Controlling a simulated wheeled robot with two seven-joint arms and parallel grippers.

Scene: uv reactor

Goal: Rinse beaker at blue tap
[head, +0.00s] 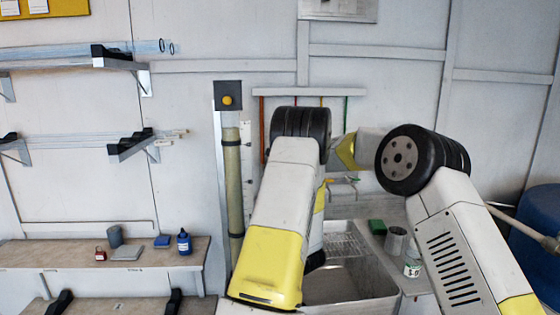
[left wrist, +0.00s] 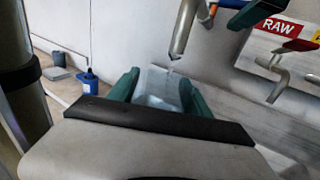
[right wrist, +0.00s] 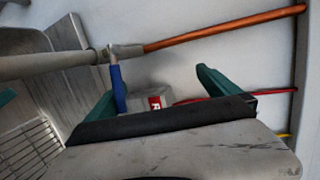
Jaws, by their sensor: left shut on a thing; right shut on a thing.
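The clear beaker (left wrist: 160,90) is between the green fingers of my left gripper (left wrist: 158,82), which is shut on it. Its mouth is just below a grey metal spout (left wrist: 184,28); a small clear trickle or drop shows at the spout's tip. In the head view my arms hide both gripper tips and the beaker.
A sink (head: 350,282) with a wire rack (head: 347,244) lies below. A grey cup (head: 395,240) and a green item (head: 377,227) stand right of it. A red RAW label (left wrist: 280,27) and another tap (left wrist: 278,80) are close by. A bench (head: 60,254) holds a blue bottle (head: 184,242).

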